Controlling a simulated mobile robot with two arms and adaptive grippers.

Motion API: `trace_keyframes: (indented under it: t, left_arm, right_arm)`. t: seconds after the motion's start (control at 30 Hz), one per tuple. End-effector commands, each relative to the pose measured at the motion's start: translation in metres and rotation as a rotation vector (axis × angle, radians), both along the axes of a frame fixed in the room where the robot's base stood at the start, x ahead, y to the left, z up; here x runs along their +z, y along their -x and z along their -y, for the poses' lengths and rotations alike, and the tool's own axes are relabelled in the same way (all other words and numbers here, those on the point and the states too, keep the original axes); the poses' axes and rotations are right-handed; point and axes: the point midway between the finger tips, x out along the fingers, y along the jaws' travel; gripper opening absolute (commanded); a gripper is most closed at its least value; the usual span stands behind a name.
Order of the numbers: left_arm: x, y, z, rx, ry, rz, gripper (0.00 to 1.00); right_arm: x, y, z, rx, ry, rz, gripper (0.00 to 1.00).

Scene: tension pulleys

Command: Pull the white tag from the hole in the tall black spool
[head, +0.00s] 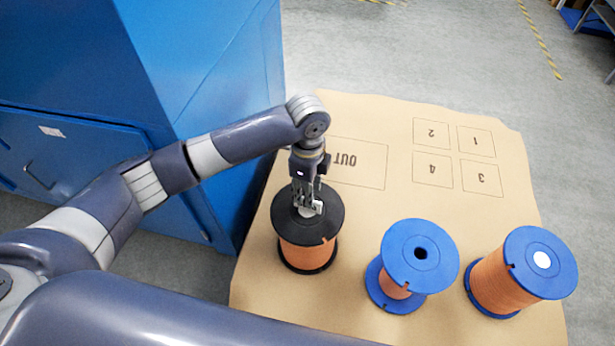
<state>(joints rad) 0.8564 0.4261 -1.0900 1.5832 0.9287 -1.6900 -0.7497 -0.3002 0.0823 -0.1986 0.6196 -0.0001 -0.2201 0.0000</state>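The tall black spool (290,236), wound with copper-orange wire, stands upright on the brown tabletop, left of the blue spools. My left gripper (308,207) points down at the centre of its top flange. A small pale patch, likely the white tag (306,213), shows at the fingertips; most of it and the hole are hidden by the fingers. I cannot tell whether the fingers are closed on it. My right gripper is not in view.
A blue spool (430,246) with little wire and an open dark hole stands to the right. Farther right is a fuller blue spool (545,250) with a white disc in its centre. The printed OUT area and numbered squares behind are clear. A blue cabinet (215,75) stands close left.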

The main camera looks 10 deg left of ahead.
Motion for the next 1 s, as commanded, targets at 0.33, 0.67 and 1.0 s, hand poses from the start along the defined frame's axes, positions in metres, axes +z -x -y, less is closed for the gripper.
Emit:
trace_keyframes:
  t: [0.33,0.67,1.0]
  left_arm:
    - [-0.046,0.0,0.0,0.001,0.0,0.002,0.32]
    - [-0.051,0.0,0.0,0.0,0.001,0.002,0.32]
    - [-0.051,0.0,0.0,0.0,0.001,0.002,0.0]
  right_arm:
    - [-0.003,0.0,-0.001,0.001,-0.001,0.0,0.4]
    - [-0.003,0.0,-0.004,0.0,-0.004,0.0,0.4]
    - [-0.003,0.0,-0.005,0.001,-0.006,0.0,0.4]
